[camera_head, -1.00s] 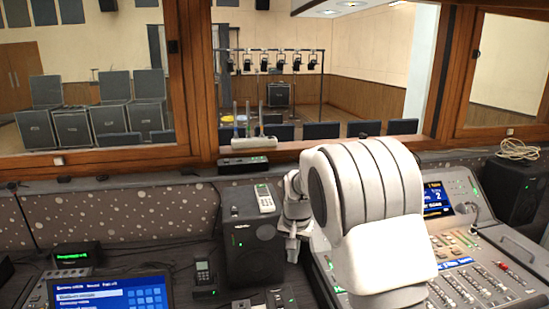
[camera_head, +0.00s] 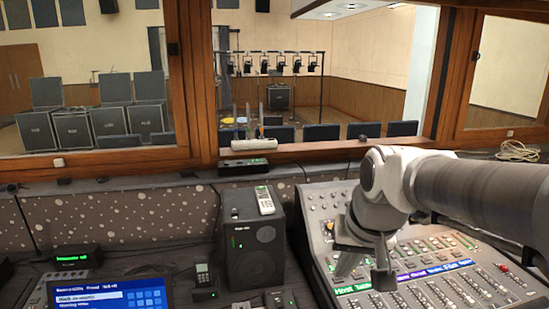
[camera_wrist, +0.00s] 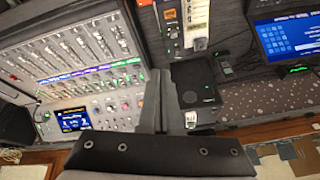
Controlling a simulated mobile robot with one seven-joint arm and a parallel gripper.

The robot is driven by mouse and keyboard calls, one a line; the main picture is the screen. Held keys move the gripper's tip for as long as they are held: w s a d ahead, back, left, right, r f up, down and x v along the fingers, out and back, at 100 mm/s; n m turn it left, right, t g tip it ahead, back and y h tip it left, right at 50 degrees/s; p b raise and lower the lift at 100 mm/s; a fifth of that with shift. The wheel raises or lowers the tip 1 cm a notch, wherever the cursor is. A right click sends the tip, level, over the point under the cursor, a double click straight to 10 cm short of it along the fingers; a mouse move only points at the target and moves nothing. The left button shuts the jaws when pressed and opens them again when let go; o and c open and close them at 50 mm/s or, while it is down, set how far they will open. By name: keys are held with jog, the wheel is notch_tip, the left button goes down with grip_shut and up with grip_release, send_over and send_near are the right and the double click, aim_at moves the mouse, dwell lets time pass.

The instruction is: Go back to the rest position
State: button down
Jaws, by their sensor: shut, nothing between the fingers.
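My gripper (camera_head: 383,282) hangs from my arm at the right in the head view, in front of the lighting console (camera_head: 325,205). In the wrist view its fingers (camera_wrist: 158,74) are together with nothing between them. The console has rows of faders and coloured label strips, and spans the left of the wrist view (camera_wrist: 120,87). In the head view my arm hides its screen and part of its upper panel. The wrist view shows the lit console screen (camera_wrist: 72,120). I cannot tell the gripper's exact height above the panel.
A black speaker (camera_head: 255,252) with a pale remote (camera_head: 264,200) on top stands left of the console. A handheld phone (camera_head: 203,275) and a blue monitor (camera_head: 110,295) are further left. A wooden window frame (camera_head: 300,150) runs behind the desk.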

jog(key=s+d+f+n+t, duration=0.1)
jog(key=s+d, duration=0.1)
jog(key=s, duration=1)
jog(key=shift+h, duration=0.4)
